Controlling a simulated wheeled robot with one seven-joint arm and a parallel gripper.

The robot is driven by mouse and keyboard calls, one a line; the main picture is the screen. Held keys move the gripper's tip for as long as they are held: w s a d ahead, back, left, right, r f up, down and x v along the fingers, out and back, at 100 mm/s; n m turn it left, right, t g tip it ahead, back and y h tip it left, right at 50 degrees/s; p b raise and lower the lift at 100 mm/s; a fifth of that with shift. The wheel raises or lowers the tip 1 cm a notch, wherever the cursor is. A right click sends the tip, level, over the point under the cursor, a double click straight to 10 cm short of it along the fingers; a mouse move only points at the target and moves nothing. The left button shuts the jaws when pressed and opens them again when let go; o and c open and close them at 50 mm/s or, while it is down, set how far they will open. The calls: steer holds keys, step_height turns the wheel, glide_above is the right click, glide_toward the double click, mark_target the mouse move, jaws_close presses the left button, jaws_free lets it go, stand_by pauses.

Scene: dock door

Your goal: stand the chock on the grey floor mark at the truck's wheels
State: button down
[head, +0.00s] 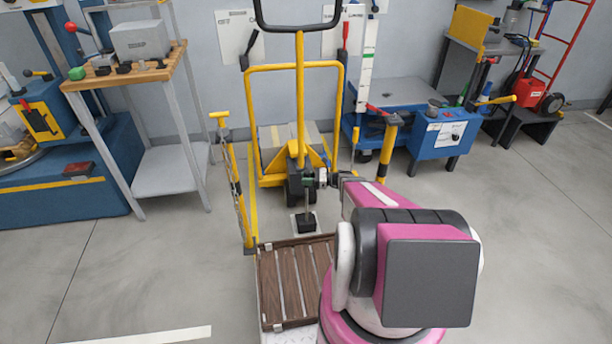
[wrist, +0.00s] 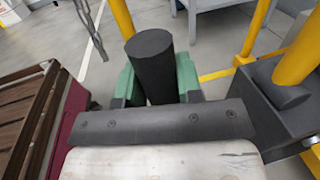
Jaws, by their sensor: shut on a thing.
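The chock (head: 306,224) is a small black block with a thin upright stem, in front of the truck's dark wheels in the head view. My gripper (head: 308,182) is shut on the top of the stem; in the wrist view its green pads clasp a thick dark cylinder, the chock's handle (wrist: 152,62). A pale grey patch, apparently the floor mark (head: 294,216), shows around the block. I cannot tell whether the block touches the floor. The yellow truck (head: 268,182) stands just behind, with a pale box on it. The chock's base is hidden in the wrist view.
A brown slatted platform (head: 268,290) lies just in front of the chock. Yellow posts stand at left (head: 240,180) and right (head: 386,150) of the truck. A wooden-topped workbench (head: 125,78) is at left and a blue machine (head: 440,135) at right. Open floor lies beyond the posts.

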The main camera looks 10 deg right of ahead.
steer(key=shift+f, duration=0.2)
steer(key=c, duration=0.8)
jaws_free()
steer(key=shift+f, duration=0.1)
steer(key=shift+r, duration=0.25)
steer(key=d, duration=0.2)
steer(key=s+d, duration=0.1)
steer(key=d, duration=0.4)
steer(key=shift+s+d, duration=0.2)
steer(key=shift+s, duration=0.05)
